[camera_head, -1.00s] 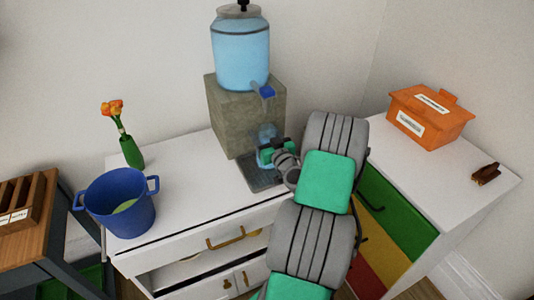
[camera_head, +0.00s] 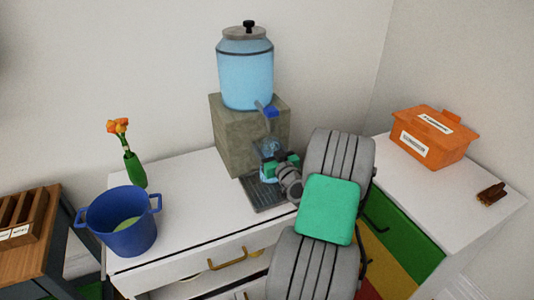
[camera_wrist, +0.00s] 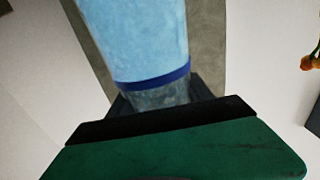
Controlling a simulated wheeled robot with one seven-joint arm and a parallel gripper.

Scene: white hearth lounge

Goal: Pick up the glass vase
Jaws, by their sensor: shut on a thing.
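The glass vase (camera_head: 270,147) is light blue and see-through. It is below the blue tap of the drink dispenser, in front of the stone block. My gripper (camera_head: 281,163) is shut around its side, and the green fingers hide part of it. In the wrist view the vase (camera_wrist: 140,45) fills the upper middle, light blue with a darker blue band and a clear end; the green and black finger (camera_wrist: 175,140) crosses in front. That view looks upside down. I cannot tell whether the vase base touches the drip tray.
The dispenser's blue jar (camera_head: 245,78) stands on a stone block (camera_head: 232,140), with a dark drip tray (camera_head: 262,197) in front. A blue pot (camera_head: 125,225) and a green vase with orange flowers (camera_head: 134,168) stand left. An orange box (camera_head: 432,138) stands right.

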